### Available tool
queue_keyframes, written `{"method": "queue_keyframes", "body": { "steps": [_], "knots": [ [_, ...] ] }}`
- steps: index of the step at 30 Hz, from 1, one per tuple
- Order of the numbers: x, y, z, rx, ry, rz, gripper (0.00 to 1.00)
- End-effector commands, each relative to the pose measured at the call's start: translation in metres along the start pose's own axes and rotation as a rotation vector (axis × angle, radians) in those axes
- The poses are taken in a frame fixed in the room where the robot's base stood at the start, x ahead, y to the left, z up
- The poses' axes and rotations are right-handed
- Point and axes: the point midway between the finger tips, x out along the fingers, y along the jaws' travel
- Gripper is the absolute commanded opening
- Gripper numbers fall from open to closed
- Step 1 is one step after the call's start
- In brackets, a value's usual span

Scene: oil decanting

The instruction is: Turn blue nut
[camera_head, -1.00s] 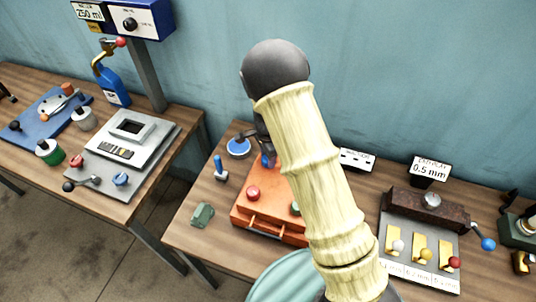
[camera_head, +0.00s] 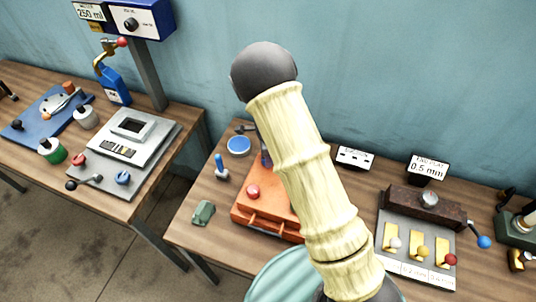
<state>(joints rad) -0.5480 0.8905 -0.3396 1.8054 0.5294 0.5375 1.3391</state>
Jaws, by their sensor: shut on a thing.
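The blue nut (camera_head: 266,159) shows as a small dark blue piece at the back of the orange box, just left of my pale arm. Most of it is hidden. My gripper (camera_head: 260,139) is a dark shape pointing down at the nut, largely covered by my arm. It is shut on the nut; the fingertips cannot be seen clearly. The orange box (camera_head: 262,222) has a red knob (camera_head: 253,191) on top and a handle at the front. My arm covers its right part.
A blue disc (camera_head: 238,145), a blue-handled tool (camera_head: 220,168) and a green block (camera_head: 203,212) stand left of the box. Right of my arm are a sign (camera_head: 354,158) and a grey panel (camera_head: 400,262) with coloured knobs. A second table with devices is at left.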

Motion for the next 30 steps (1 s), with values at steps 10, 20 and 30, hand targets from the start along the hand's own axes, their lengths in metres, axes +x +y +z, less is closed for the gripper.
{"method": "queue_keyframes", "body": {
  "steps": [10,20,30],
  "knots": [
    [-0.001,-0.001,0.0,0.001,-0.001,-0.002,0.59],
    [-0.012,-0.001,0.001,0.0,-0.002,-0.004,0.59],
    [-0.072,-0.002,0.001,-0.002,-0.003,-0.007,0.59]
  ]
}}
